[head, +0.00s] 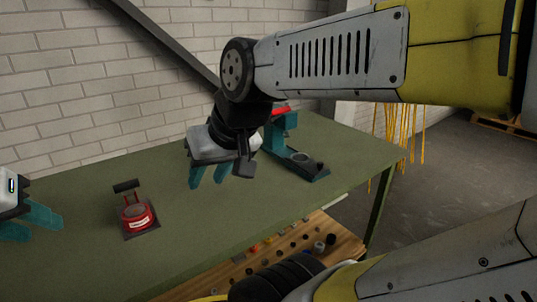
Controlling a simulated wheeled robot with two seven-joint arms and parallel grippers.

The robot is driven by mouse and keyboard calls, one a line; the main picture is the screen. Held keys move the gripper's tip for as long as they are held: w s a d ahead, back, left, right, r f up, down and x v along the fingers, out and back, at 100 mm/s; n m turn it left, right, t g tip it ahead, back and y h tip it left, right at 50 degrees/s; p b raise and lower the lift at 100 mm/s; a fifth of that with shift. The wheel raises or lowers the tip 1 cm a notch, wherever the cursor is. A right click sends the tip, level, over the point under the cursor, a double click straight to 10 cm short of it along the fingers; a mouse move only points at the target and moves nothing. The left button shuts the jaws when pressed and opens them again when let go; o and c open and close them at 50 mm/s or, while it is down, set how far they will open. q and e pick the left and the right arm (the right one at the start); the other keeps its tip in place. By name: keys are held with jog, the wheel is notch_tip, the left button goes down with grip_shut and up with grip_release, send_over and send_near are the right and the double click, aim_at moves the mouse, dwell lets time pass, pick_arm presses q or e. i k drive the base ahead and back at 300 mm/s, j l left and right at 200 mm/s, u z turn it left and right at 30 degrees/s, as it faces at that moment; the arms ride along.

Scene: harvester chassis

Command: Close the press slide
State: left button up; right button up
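A teal press (312,170) with a red part on top (281,111) stands on the green table, right of centre. Its low base reaches toward the front right and bears a round cup-like part (303,158). My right gripper (208,177) hangs in front and to the left of the press, apart from its visible base. Its two teal fingers point down with a gap between them, empty. My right arm hides part of the press's upper left, so I cannot tell its slide's position. My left gripper (45,222) is partly cut off at the left edge.
A red device (136,217) with a black bar handle sits on a dark plate at the left of the green table (90,265). A wooden lower shelf (310,240) holds small parts. A brick wall stands behind. The table between the red device and press is clear.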

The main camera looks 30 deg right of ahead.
aim_at(315, 169)
jog(key=z, duration=1.55)
